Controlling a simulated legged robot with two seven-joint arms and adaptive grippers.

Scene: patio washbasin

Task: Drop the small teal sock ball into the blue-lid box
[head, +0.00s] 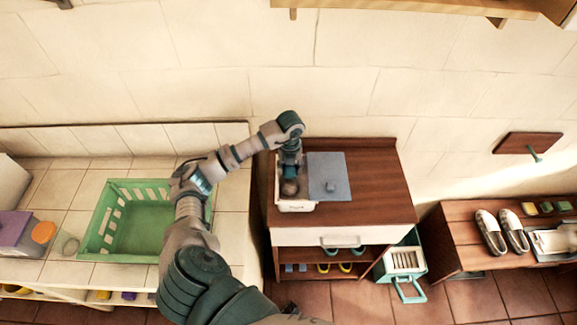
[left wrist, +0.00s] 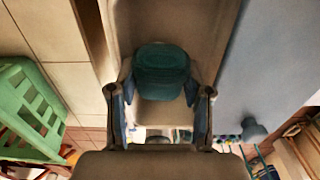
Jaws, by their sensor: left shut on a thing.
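The teal sock ball (left wrist: 161,72) sits between the fingers of my left gripper (left wrist: 158,92) in the left wrist view. The gripper is shut on it. In the head view my left gripper (head: 289,180) points down over the opening of the white box (head: 296,206), and the ball cannot be made out there. The box's blue lid (head: 329,177) lies to the right of the opening, leaving the left part uncovered. The lid also shows at the right of the left wrist view (left wrist: 270,75), with its knob. My right gripper is not in view.
The box stands on a brown wooden cabinet (head: 376,190). A green basket (head: 104,215) sits on the tiled counter to the left. A purple container (head: 14,230) is at the far left. Shoes (head: 490,232) stand on a bench at the right. The cabinet top right of the lid is clear.

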